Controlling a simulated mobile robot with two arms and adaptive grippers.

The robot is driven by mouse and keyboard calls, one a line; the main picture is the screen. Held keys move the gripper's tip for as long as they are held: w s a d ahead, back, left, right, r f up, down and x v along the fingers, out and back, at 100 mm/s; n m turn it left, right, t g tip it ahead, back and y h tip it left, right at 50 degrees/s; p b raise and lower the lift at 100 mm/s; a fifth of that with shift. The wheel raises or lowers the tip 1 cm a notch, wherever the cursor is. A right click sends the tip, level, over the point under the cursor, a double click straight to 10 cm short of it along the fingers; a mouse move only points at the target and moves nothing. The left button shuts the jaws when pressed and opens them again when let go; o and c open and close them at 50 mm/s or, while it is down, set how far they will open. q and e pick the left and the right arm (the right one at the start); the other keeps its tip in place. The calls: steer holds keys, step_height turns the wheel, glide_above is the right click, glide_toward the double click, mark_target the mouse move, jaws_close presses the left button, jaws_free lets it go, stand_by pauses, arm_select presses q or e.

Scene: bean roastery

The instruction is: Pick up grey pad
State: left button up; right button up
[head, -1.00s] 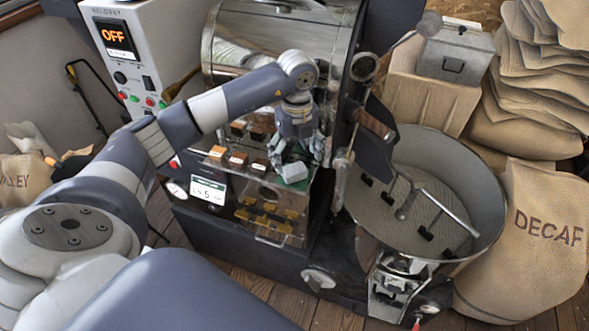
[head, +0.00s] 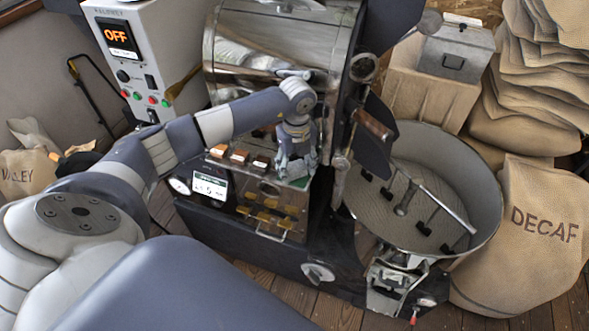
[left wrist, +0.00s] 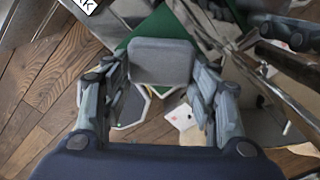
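The grey pad (left wrist: 160,60) is a small block with rounded corners. In the left wrist view it lies over a green surface (left wrist: 155,28), between the ends of my left gripper's fingers (left wrist: 162,72). The fingers are spread, one on each side of the pad, with a narrow gap showing at each side. In the head view my left gripper (head: 297,160) points down at the front of the roasting machine and mostly hides the pad. A corner of the green surface (head: 301,183) shows below it. My right gripper is in neither view.
The roaster drum (head: 265,45) rises behind my left arm. Small wooden-topped blocks (head: 239,155) stand left of the gripper. A round cooling tray (head: 480,225) and a DECAF sack (head: 525,250) are at the right. A white control box (head: 137,60) reads OFF.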

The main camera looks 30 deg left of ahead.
mark_target(296, 171)
arm_select(q)
steer(key=shift+r, duration=0.1)
steer(key=shift+w+r+b, duration=0.15)
steer(key=shift+r+b, duration=0.4)
steer(key=shift+r, duration=0.05)
steer(key=shift+s+r+b, duration=0.3)
steer(key=shift+r+b, duration=0.25)
steer(key=shift+r, duration=0.4)
steer(key=s+d+r+b, duration=0.1)
steer(key=s+d+b, duration=0.1)
steer(key=s, duration=0.5)
steer(key=s+d+b, duration=0.2)
steer(key=s, duration=0.6)
steer(key=shift+d+r, duration=0.25)
steer(key=shift+r, duration=0.1)
